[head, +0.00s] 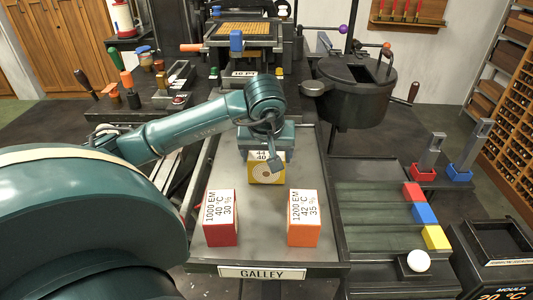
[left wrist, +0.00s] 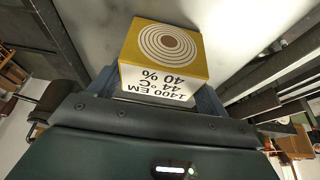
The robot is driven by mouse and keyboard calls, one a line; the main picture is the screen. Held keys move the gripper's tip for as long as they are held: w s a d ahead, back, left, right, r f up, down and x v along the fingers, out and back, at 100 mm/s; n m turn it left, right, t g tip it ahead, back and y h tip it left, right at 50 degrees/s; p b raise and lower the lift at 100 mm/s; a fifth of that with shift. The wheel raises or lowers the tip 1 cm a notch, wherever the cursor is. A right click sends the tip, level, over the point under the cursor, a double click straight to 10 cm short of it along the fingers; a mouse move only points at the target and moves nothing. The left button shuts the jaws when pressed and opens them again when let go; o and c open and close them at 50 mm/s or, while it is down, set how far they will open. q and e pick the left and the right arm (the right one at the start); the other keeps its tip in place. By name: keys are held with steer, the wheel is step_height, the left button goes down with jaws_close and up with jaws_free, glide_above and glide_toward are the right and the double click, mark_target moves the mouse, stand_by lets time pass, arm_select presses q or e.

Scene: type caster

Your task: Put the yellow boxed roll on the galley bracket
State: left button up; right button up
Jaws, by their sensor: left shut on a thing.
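The yellow boxed roll (head: 268,174) has a white label marked 1400 EM, 44 °C, 40 % and a ringed disc on one face. My left gripper (head: 267,152) is shut on it over the back-middle of the galley tray (head: 262,232), which has a GALLEY plate on its front edge. The roll also shows in the left wrist view (left wrist: 165,55), label towards the gripper. I cannot tell whether it touches the tray. The gripper hides part of it. My right gripper is not in view.
A red box (head: 221,218) and an orange box (head: 303,218) stand at the tray's front left and right, with bare tray between them. Right of the tray are a grooved rack with red, blue and yellow blocks (head: 425,214) and a white ball (head: 418,261). A dark pot (head: 354,95) stands behind.

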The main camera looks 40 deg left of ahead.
arm_select(q)
steer(key=shift+f, duration=0.2)
steer(key=o, duration=1.1)
steer(key=shift+r, duration=0.2)
steer(key=p+v, duration=0.2)
steer(key=v, duration=1)
